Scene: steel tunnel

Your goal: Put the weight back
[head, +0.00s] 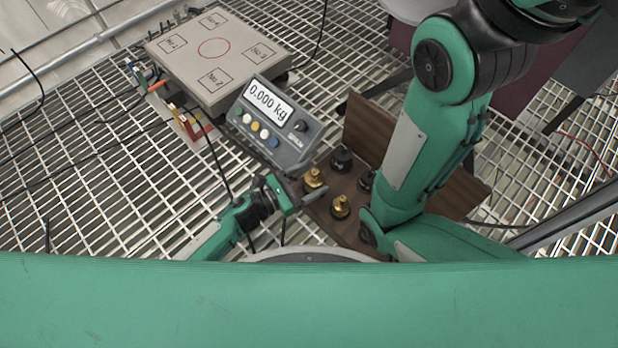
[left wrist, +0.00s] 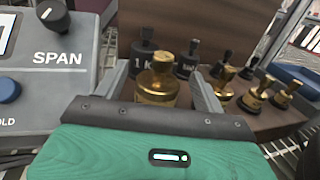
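Several weights stand in a wooden holder (head: 345,228), among them a brass weight (head: 313,179), a second brass weight (head: 340,206) and a black weight (head: 341,158). My left gripper (head: 299,187) is open, low at the holder's left side by the first brass weight. In the left wrist view a knobbed brass weight (left wrist: 157,84) stands between the fingers (left wrist: 163,92), with gaps on both sides. Behind it are black weights, one marked "1 k" (left wrist: 144,61). My right arm hides part of the holder; its gripper is out of view.
The scale's platform (head: 232,62) is bare at the top left. Its display unit (head: 273,122) reads 0.000 kg and stands close to my left gripper; it also shows in the left wrist view (left wrist: 60,75). Cables cross the grating floor at left.

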